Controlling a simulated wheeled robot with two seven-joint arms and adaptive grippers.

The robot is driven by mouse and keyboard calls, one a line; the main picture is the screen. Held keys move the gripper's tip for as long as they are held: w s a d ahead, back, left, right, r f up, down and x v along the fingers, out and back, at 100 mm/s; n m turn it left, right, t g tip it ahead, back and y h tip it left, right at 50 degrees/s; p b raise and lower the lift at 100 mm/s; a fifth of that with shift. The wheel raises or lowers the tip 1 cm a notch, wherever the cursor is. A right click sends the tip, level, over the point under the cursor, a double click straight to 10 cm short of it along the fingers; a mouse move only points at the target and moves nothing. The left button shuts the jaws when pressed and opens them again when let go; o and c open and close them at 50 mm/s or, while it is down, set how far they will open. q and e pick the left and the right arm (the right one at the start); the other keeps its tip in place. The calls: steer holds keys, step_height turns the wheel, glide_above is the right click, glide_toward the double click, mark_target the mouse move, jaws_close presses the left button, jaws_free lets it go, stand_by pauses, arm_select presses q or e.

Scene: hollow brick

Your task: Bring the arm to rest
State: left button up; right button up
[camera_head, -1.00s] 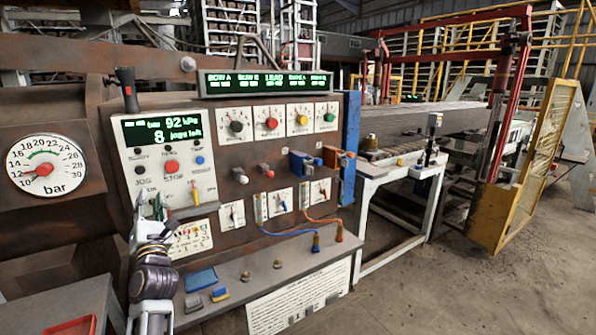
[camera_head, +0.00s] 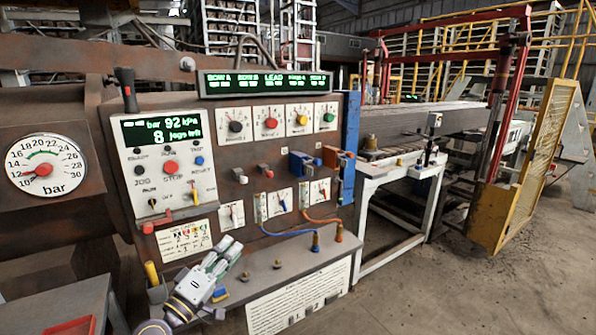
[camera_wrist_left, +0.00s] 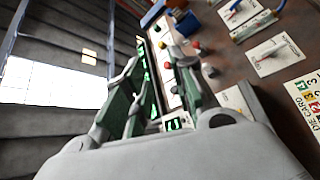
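My left gripper (camera_head: 230,248) is low in front of the control console (camera_head: 300,200), over the left part of its sloping ledge. In the left wrist view the gripper (camera_wrist_left: 158,62) shows two fingers apart with nothing between them, and the panel's green display and knobs lie beyond. My left arm comes in from the bottom left of the head view. It hides part of the ledge and most of a blue piece (camera_head: 220,291) there. My right gripper does not show.
The grey button box (camera_head: 170,165) and the pressure gauge (camera_head: 45,165) are above left of the gripper. A yellow-handled item (camera_head: 152,273) stands close to its left. Blue and orange cables (camera_head: 290,233) loop to its right. Open floor (camera_head: 420,295) lies at right.

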arm_select(q)
steer(key=s+d+f+m+g+y, duration=0.15)
steer(key=s+f+m+g, duration=0.3)
steer(key=f, duration=0.55)
steer(key=s+d+f+m+g+y, duration=0.1)
steer(key=s+d+f+m+g, duration=0.15)
steer(key=s+f+g, duration=0.5)
steer(key=s+a+f+m+g+y, duration=0.25)
steer(key=s+a+f+y, duration=0.55)
steer(key=s+f, duration=0.45)
step_height(320, 180, down, 32)
steer(key=s+a+g+h, duration=0.1)
steer(key=s+a+g, duration=0.1)
steer(key=s+a+f, duration=0.2)
steer(key=s+f, duration=0.8)
steer(key=s, duration=0.1)
steer(key=s+a+f, duration=0.3)
steer(key=s+f, duration=0.7)
steer(key=s, duration=0.1)
steer(key=shift+a+g, duration=0.35)
steer(key=shift+g, duration=0.1)
